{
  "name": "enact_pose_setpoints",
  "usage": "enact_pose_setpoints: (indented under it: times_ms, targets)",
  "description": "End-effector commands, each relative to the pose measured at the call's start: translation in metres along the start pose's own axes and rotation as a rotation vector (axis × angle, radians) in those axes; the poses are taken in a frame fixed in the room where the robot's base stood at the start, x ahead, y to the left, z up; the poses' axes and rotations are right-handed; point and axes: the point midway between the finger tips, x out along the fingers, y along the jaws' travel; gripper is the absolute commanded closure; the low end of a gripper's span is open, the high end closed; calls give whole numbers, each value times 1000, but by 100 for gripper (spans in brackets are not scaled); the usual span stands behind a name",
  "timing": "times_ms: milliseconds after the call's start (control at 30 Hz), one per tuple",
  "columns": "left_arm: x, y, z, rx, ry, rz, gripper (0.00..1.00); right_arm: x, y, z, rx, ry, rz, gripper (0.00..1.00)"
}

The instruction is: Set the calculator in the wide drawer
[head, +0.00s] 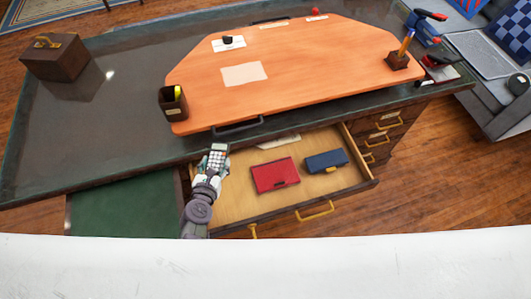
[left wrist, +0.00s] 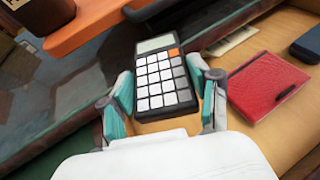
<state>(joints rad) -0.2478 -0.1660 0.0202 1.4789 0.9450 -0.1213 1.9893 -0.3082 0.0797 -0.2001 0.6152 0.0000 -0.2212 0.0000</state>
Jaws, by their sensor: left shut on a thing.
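The calculator (left wrist: 161,83) is dark with pale keys, one orange key and a small display. My left gripper (left wrist: 166,103) is shut on it, with a teal-padded finger on each side. In the head view the calculator (head: 217,156) is at the tip of my left gripper (head: 213,166), over the left part of the open wide drawer (head: 235,207). I cannot tell whether it touches the drawer floor. My right gripper is not in view.
A red wallet-like case (head: 275,175) and a blue case (head: 326,161) lie in the drawer's middle and right. Papers (head: 279,142) lie at its back. The orange board (head: 300,70) overhangs behind. Bare drawer floor shows at the front.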

Motion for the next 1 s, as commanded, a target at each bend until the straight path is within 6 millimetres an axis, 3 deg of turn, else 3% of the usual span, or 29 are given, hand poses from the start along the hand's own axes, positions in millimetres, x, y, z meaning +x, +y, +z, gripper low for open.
enact_pose_setpoints:
  times_ms: [167,700,833,1000]
  targets:
    - [4,0,-9,0,0,1,75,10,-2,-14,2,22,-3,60]
    - [48,0,-115,1,-1,-1,75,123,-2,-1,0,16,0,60]
    - [53,0,-126,1,-1,-1,75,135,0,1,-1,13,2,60]
    - [58,2,-126,1,-3,0,75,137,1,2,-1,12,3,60]
